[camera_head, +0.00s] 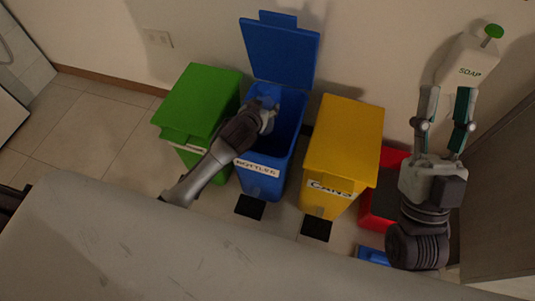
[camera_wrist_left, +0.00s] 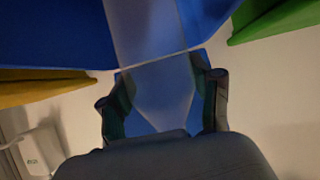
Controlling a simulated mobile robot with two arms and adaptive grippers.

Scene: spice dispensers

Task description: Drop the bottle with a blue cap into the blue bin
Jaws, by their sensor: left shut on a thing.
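The blue bin (camera_head: 262,182), labelled for bottles, stands against the wall with its blue lid (camera_head: 281,50) raised. My left gripper (camera_head: 268,115) is over the bin's opening. In the left wrist view, its two fingers (camera_wrist_left: 164,103) are closed on the sides of a translucent bottle (camera_wrist_left: 160,90). The bottle's far part reaches over the blue of the bin. No blue cap can be made out. My right gripper (camera_head: 446,100) is at the right with its fingers spread apart, in front of a white soap bottle (camera_head: 468,62) with a green top.
A green bin (camera_head: 200,100) stands left of the blue bin and a yellow bin (camera_head: 343,140) right of it, both with lids down. A red bin (camera_head: 381,205) is partly hidden behind my right arm. A grey surface (camera_head: 200,250) fills the foreground. The floor at left is clear.

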